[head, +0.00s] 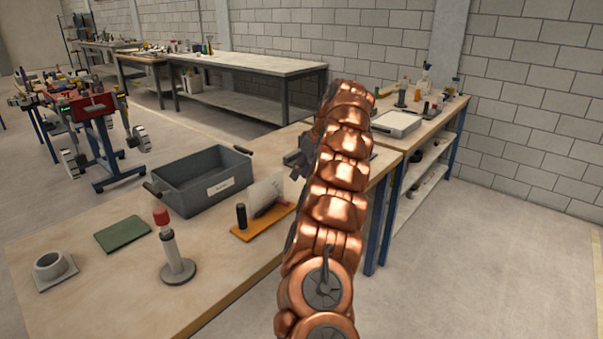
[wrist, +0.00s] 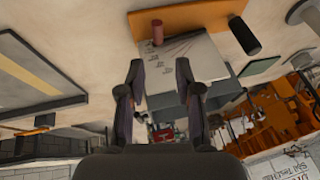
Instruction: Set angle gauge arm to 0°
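The angle gauge shows in the head view as an orange base (head: 262,226) with a whitish upright plate (head: 265,190) and a black post (head: 241,215). In the wrist view the plate (wrist: 190,62) has faint scale marks and hangs from the orange base (wrist: 200,17), with the black post (wrist: 245,36) to its right. A reddish-brown cylinder (wrist: 157,32) stands out at the plate; I cannot tell whether it is the gauge arm's handle. The arm's angle is unreadable. My gripper (wrist: 159,68) is open, its fingers apart in front of the plate. My arm partly hides it in the head view.
A grey bin (head: 205,185) stands behind the gauge on the bench (head: 100,260). A red-topped post on a round foot (head: 178,270), a green mat (head: 122,233) and a grey ring-shaped holder (head: 50,268) lie to the left. Another bench with a tray (head: 397,124) stands behind right.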

